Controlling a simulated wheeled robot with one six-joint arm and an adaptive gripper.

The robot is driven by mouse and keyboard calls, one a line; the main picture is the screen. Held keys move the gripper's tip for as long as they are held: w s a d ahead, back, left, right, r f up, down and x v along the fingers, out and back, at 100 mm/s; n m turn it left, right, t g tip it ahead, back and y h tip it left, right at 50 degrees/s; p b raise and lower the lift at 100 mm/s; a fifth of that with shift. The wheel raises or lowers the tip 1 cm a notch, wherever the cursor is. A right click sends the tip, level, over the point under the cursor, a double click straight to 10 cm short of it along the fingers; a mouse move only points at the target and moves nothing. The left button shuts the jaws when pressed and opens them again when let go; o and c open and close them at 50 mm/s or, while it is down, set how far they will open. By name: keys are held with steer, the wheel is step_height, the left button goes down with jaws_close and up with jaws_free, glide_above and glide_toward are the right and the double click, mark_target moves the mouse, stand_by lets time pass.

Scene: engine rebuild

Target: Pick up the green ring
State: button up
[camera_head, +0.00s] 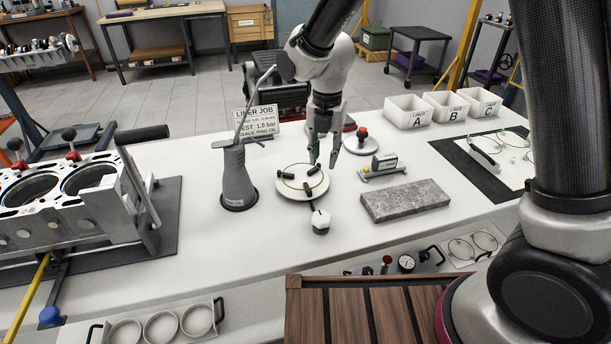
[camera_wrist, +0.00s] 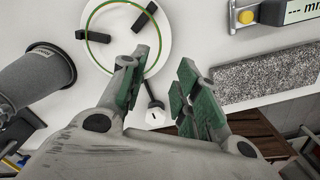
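A thin green ring (camera_head: 277,180) lies over a round white plate (camera_head: 300,198) on the bench, with small black blocks at its edge. It also shows at the top left of the wrist view (camera_wrist: 87,27). My gripper (camera_head: 324,163) hangs above the plate's right side, fingers pointing down. In the wrist view my gripper (camera_wrist: 158,72) is open with nothing between its green-padded fingers. The left finger appears near or over the plate's lower right edge; I cannot tell its exact height. Other thin green rings (camera_head: 512,143) lie on a white sheet at the far right.
A grey conical pot (camera_head: 236,180) stands left of the plate. A white-headed tool (camera_head: 321,222) lies in front. A grey stone block (camera_head: 405,201) and a small gauge (camera_head: 384,163) are to the right. Bins (camera_head: 408,113) stand behind; an engine block (camera_head: 70,205) is left.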

mark_target(321, 184)
steer(key=shift+w+a+f, duration=0.1)
steer(key=shift+a+f, duration=0.05)
steer(key=shift+f, duration=1.4)
steer(key=shift+a+f, duration=0.1)
steer(key=shift+f, duration=1.4)
steer(key=shift+f, duration=0.15)
jaws_close()
